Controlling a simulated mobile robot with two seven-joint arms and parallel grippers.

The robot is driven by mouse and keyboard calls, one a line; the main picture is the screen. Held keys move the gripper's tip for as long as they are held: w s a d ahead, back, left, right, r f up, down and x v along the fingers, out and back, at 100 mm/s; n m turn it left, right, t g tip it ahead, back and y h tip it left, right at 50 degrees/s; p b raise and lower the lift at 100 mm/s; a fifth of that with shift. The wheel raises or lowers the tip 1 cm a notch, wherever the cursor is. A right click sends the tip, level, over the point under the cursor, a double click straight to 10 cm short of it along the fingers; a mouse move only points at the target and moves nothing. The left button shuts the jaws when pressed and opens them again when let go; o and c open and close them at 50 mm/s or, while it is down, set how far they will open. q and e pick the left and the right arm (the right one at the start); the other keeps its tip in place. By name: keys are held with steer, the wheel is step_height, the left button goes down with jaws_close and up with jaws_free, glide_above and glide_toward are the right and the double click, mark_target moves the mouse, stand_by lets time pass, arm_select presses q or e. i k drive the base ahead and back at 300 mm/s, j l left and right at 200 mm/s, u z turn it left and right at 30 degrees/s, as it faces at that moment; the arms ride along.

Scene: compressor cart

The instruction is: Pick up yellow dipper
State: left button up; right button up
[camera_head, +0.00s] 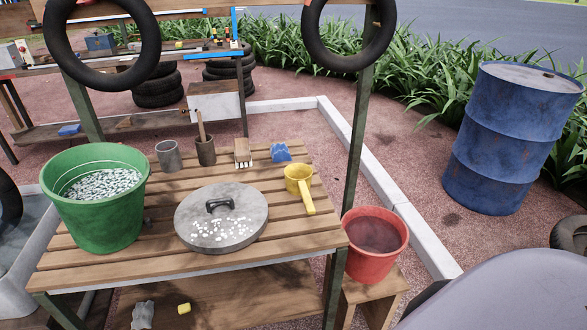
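A yellow dipper (298,180) stands upright on the slatted wooden table (165,262), near its right edge. Nothing touches the dipper. Neither of my grippers shows in the head view.
A green bucket (100,215) of white pieces stands on the table's left. A grey cup (169,156), a brown pot (205,150) and a brush (243,150) stand behind. A red bucket (372,262) is right, beyond a green post (356,120). Hanging tires (308,35) flank the table top.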

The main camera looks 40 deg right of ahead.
mark_target(298, 176)
steer(key=z, duration=1.1)
